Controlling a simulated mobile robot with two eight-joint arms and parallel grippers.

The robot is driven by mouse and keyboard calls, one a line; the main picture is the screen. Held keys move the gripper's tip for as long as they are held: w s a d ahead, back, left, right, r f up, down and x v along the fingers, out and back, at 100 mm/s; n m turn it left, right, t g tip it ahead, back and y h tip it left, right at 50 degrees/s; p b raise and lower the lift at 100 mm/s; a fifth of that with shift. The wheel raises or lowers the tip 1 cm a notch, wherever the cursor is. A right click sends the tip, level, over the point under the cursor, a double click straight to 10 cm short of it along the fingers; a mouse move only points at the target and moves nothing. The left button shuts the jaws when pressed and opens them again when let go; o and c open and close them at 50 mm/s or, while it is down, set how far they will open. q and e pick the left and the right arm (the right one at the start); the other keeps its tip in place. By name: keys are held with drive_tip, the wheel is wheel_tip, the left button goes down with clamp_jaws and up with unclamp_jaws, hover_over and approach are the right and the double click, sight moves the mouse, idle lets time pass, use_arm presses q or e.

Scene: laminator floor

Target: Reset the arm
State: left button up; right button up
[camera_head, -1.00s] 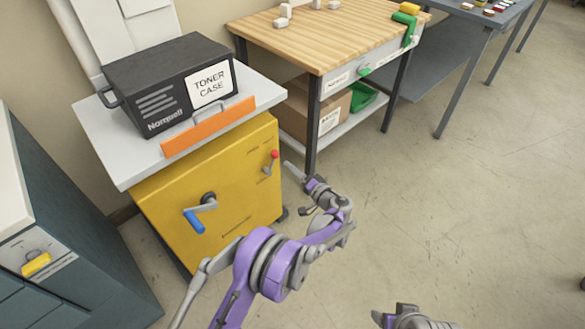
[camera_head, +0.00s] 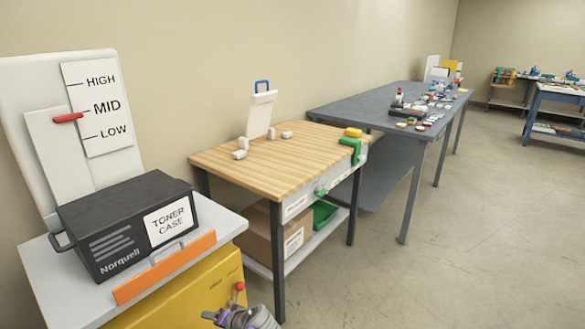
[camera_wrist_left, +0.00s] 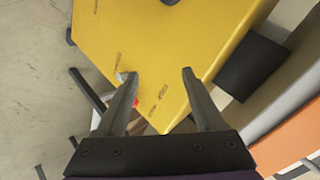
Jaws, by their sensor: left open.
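My left gripper (camera_wrist_left: 159,76) is open and empty in the left wrist view, its two dark fingers apart over the yellow cabinet (camera_wrist_left: 160,35). A small lever with a red knob (camera_head: 240,286) stands on the cabinet's right side, just above that part. A bit of red (camera_wrist_left: 140,101) shows between the fingers in the wrist view. I cannot tell whether the gripper touches anything. My right gripper is out of view.
A black toner case (camera_head: 125,225) sits on the cabinet's grey top behind an orange strip (camera_head: 165,267). A HIGH/MID/LOW board (camera_head: 98,108) has a red pointer at MID. A wooden workbench (camera_head: 265,165) and a grey table (camera_head: 375,105) stand beyond.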

use_arm(q)
drive_tip(key=s+d+n+g+h, duration=0.2)
drive_tip(key=s+h, duration=0.6)
drive_tip(key=s, duration=2.4)
wheel_tip(320, 180, up, 24)
drive_tip(key=w+p, duration=0.1)
drive_tip(key=p, duration=2)
drive_tip(key=shift+w+t, duration=0.35)
drive_tip(key=shift+t, duration=0.05)
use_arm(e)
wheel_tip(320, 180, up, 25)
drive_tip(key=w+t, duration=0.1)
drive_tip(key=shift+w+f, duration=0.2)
use_arm(q)
drive_tip(key=shift+s+d+r, duration=0.1)
drive_tip(key=shift+s, duration=0.05)
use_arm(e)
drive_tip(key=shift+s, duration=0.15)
